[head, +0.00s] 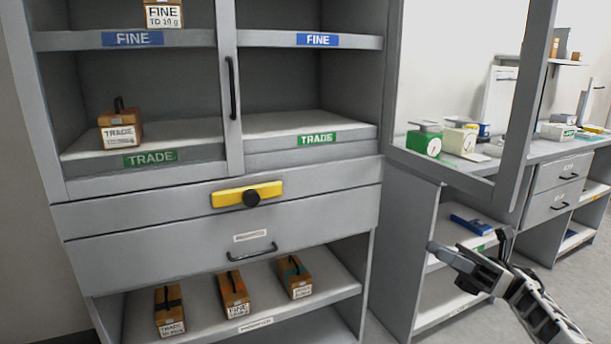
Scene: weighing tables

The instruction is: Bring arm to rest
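My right gripper (468,242) is at the lower right, its arm coming in from the lower right corner. Its two fingers stand apart and nothing shows between them. It is in front of the lower shelves to the right of the cabinet, apart from the cabinet front. My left gripper is not in view.
A framed door (525,100) stands open at right. Wooden boxes (234,294) sit on the low shelf, another (120,130) on the TRADE shelf. Scales (424,145) stand on the bench behind.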

